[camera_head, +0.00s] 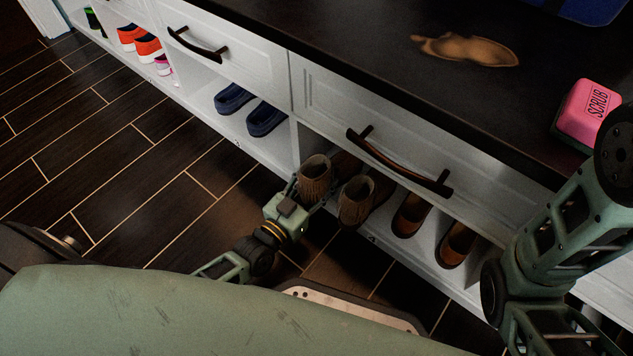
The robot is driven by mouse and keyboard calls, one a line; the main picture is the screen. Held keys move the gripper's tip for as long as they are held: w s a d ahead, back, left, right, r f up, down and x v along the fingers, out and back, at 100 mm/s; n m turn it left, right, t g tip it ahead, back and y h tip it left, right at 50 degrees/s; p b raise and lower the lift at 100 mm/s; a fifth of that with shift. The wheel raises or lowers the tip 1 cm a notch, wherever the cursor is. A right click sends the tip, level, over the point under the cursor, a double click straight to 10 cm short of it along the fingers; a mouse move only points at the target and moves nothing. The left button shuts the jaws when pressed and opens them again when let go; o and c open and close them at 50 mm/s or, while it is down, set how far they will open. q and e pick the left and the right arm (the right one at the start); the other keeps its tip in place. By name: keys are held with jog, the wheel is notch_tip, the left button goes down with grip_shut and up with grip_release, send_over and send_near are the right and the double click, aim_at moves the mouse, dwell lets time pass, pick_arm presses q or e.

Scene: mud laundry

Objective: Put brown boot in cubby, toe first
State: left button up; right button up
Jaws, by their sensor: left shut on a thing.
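One brown boot (314,183) stands at the mouth of a low white cubby, near its left divider. Its shaft faces out, and brown footwear behind it, likely its toe, reaches into the cubby's shadow. My left gripper (300,193) is at the near side of this boot's shaft and shut on it; its fingertips are partly hidden against the boot. A matching brown boot (355,206) stands just to the right in the same cubby, apart from the gripper. My right arm comes in at the right edge; its gripper is out of view.
Brown shoes (408,218) sit right of the boots, and blue shoes (232,97) in the cubby to the left. A drawer handle (400,167) juts out above the boots.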

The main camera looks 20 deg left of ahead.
dwell(0.3)
pick_arm(q)
jog(key=o, duration=1.5)
jog(key=shift+f, duration=0.15)
jog(key=shift+s, duration=0.3)
jog(key=v, duration=1.1)
jog(key=shift+s+a, duration=0.15)
jog(key=shift+s, duration=0.05)
